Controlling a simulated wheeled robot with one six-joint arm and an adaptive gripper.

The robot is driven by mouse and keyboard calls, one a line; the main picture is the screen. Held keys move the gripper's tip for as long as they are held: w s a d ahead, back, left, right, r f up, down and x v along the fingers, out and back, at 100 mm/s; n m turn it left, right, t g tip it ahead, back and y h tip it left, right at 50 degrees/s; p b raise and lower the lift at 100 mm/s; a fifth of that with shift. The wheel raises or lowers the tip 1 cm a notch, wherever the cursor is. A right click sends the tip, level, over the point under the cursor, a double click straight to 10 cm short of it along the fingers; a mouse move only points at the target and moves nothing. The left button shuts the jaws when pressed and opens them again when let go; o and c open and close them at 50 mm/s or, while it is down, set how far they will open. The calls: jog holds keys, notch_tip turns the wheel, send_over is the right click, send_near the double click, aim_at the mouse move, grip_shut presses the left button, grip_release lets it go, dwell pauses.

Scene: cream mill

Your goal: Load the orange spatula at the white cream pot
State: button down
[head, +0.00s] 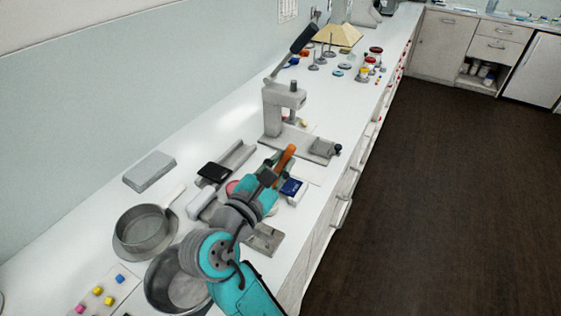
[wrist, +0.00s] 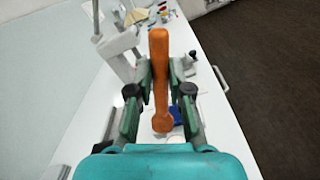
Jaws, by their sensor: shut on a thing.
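My gripper (head: 272,173) is shut on the orange spatula (head: 285,155), above the white counter. In the wrist view the spatula (wrist: 159,60) stands lengthwise between the two dark green fingers of my gripper (wrist: 161,88). Its long handle points away from me and its wider, rounded end is close to my palm. I cannot pick out the white cream pot for sure. My arm and gripper hide part of the counter, where only a bit of a pink-red thing (head: 232,187) shows.
A grey lever press (head: 284,108) stands beyond my gripper. A blue and white box (head: 293,188) is just right of it. A grey pan (head: 144,228) and a larger pot (head: 165,290) stand at the near left. Several small jars (head: 365,72) are farther back.

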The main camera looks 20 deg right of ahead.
jog(key=shift+f, duration=2.1)
jog(key=shift+f, duration=0.7)
jog(key=shift+r, duration=0.1)
jog(key=shift+r, duration=2.9)
